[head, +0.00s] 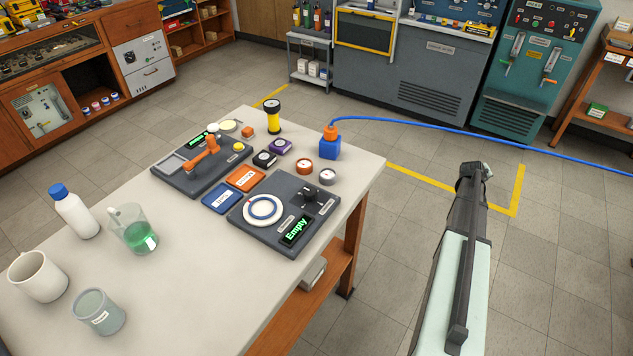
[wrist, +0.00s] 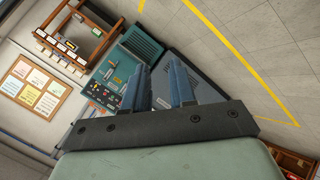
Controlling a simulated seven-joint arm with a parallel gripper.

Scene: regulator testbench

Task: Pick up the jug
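The jug (head: 138,231) is clear glass with a handle at its upper left and green liquid in its bottom. It stands upright on the left part of the pale bench (head: 190,285) in the head view. My gripper (wrist: 158,66) shows two blue-grey fingers in the wrist view, with a gap between them and nothing held. In the head view my arm is at the right, beyond the bench's right edge and far from the jug. The jug is not in the wrist view.
A white bottle with a blue cap (head: 74,212), a white mug (head: 38,277) and a glass beaker (head: 99,312) stand near the jug. Two dark panels with dials (head: 285,212) and several small blocks occupy the bench's far part. A blue hose (head: 430,124) runs rightward.

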